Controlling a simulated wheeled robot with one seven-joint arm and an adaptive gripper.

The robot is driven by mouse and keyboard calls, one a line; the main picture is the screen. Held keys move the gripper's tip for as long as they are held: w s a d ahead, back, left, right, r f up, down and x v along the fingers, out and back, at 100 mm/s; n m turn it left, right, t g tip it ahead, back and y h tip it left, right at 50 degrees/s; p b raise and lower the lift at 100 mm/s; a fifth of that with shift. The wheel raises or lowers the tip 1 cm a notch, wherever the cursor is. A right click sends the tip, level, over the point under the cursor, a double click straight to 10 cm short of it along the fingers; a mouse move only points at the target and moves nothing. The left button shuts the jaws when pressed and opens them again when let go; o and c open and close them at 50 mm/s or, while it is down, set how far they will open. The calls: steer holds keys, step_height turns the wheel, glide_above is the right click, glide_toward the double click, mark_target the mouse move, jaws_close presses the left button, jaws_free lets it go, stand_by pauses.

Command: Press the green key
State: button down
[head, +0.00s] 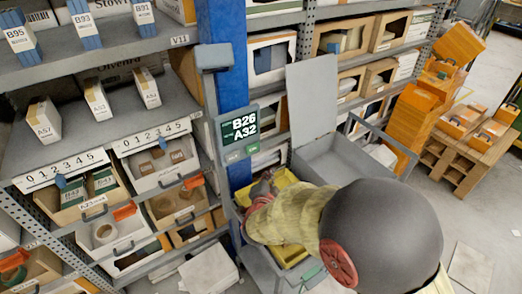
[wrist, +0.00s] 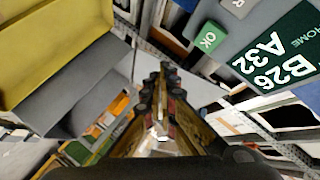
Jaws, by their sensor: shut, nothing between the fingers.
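The green key (wrist: 208,40), marked OK, sits on the grey panel below a dark display (wrist: 272,62) reading B26 A32 in the wrist view. In the head view the green key (head: 252,149) is small, at the panel's lower right under the display (head: 240,127). A grey key (wrist: 238,3) marked R is beside it. My gripper (wrist: 167,72) is shut and empty, with its tips below and left of the green key in the wrist view, apart from it. In the head view my gripper (head: 262,186) is below the panel, partly hidden by my arm.
The panel is mounted by a blue post (head: 224,85) between shelf racks. A yellow bin (head: 280,180) is behind my gripper, with a grey lidded box (head: 312,100) to its right. Drawers and shelves (head: 85,125) fill the left.

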mark_target(252, 148)
steer(key=shift+w+d+r+m+t+h, duration=0.1)
steer(key=shift+d+r+m+t+h, duration=0.2)
steer(key=shift+r, duration=0.3)
steer(key=shift+w+d+r+m+t+h, duration=0.1)
steer(key=shift+d+r+m+t, duration=0.1)
steer(key=shift+d+r+m, duration=0.25)
steer(key=shift+w+a+r, duration=0.15)
steer(key=w+a, duration=0.5)
steer(key=w, duration=0.2)
steer(key=shift+w, duration=0.15)
stand_by(1.0)
steer(key=shift+w+a, duration=0.15)
steer(key=shift+w, duration=0.05)
